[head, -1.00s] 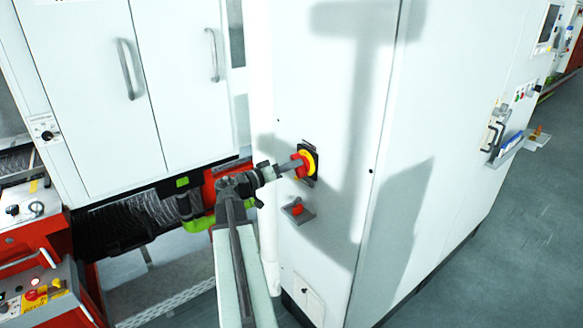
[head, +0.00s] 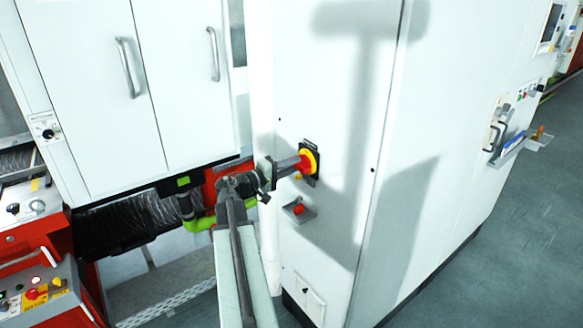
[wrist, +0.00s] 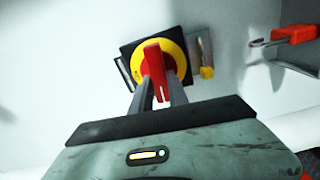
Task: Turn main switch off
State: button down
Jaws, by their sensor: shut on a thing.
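The main switch is a red handle on a round yellow disc (head: 314,158) with a black square backing, on the white cabinet's front panel. In the wrist view the red handle (wrist: 153,58) stands nearly upright across the yellow disc (wrist: 175,56). My gripper (head: 298,165) reaches the switch from the left, and it also shows in the wrist view (wrist: 158,82). Its two grey fingers are shut on the red handle, one on each side. In the head view the fingers hide part of the handle.
A small red item (head: 297,208) sits on a grey bracket below the switch; it also shows in the wrist view (wrist: 294,34). White cabinet doors (head: 180,80) with handles stand left. Red control boxes (head: 40,290) are at lower left. Grey floor (head: 510,250) is open at right.

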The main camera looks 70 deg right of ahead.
jog(key=shift+d+n, duration=0.1)
jog(key=shift+n, duration=0.6)
jog(key=c, duration=1.3)
grip_release()
jog(key=v, duration=0.8)
jog(key=shift+f, duration=0.1)
